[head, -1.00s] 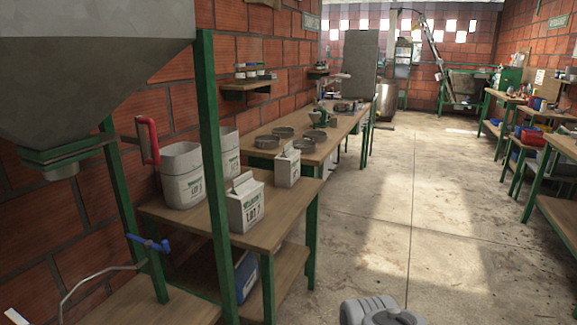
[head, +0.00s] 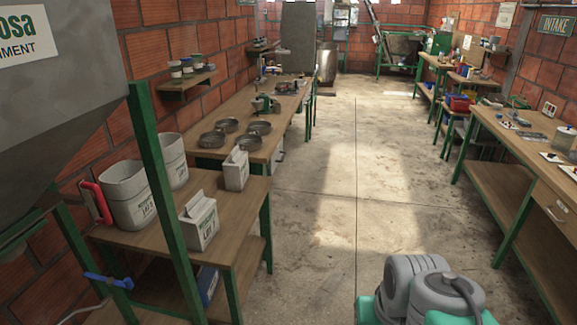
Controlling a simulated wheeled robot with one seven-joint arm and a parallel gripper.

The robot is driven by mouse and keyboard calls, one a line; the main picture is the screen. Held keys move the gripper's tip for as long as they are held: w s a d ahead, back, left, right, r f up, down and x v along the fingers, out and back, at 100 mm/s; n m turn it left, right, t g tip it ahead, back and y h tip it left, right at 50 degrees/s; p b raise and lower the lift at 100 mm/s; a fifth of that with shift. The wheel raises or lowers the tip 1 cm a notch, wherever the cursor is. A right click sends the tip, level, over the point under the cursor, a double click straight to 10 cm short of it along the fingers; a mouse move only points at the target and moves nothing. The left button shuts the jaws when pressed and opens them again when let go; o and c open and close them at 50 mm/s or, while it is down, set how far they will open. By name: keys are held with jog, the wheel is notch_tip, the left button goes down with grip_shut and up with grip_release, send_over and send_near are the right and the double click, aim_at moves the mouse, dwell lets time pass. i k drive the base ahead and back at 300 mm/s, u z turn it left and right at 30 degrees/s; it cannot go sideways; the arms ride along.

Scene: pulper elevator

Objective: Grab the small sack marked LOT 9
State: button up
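Two small white sacks with folded tops stand upright on the near wooden table at left in the head view. The front small sack (head: 199,222) has green and dark print that seems to include LOT, but I cannot read its number surely. The rear small sack (head: 236,169) stands behind it to the right, its label unreadable. Two large open-topped white sacks stand to their left, the front one (head: 128,196) and the rear one (head: 173,160), with lot numbers too small to read. My gripper is not in view; only grey and teal parts of my arm show at bottom right.
A green post (head: 157,180) rises before the near table (head: 235,200), crossing the view beside the front sacks. A grey hopper (head: 60,90) hangs at left. Several round pans (head: 212,139) lie on the farther bench. The concrete floor (head: 330,215) is clear between the left and right benches.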

aim_at(236, 171)
jog(key=z, duration=0.1)
jog(key=i, duration=2.9)
jog(key=u, duration=3.8)
jog(key=i, duration=0.5)
jog(key=z, duration=0.1)
